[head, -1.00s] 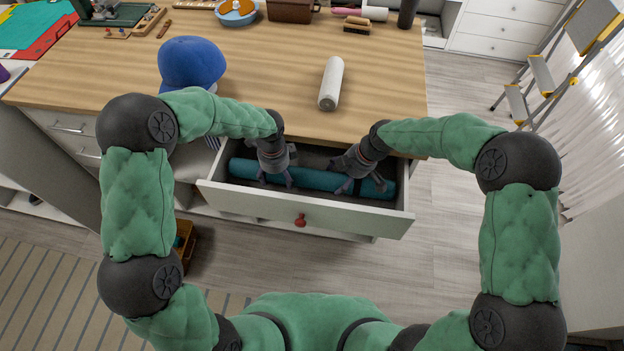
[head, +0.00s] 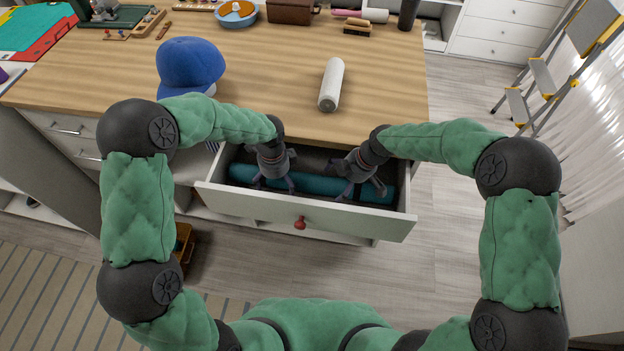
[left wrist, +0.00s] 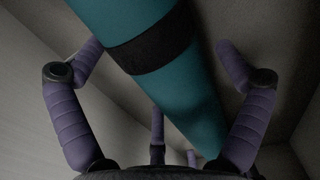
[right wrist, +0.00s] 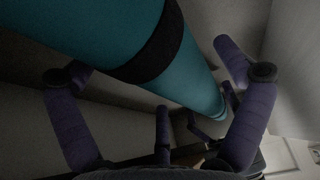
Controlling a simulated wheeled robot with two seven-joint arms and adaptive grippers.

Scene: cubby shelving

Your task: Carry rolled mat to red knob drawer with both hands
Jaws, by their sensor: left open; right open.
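The rolled mat (head: 318,184) is a long teal roll lying inside the open red knob drawer (head: 270,208). The drawer has a white front with a red knob (head: 300,223). My left gripper (head: 273,182) is open above the left part of the mat. My right gripper (head: 362,188) is open above the right part. In the left wrist view the mat (left wrist: 185,95) with a black band passes between the spread fingers. In the right wrist view the mat (right wrist: 190,80), also with a black band, lies between the spread fingers. Contact with the fingers cannot be told.
The wooden counter (head: 270,60) is above the drawer. On it are a blue cap (head: 190,65) and a white cylinder (head: 331,85) near the front edge. A stepladder (head: 540,80) stands at the right. The floor right of the drawer is clear.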

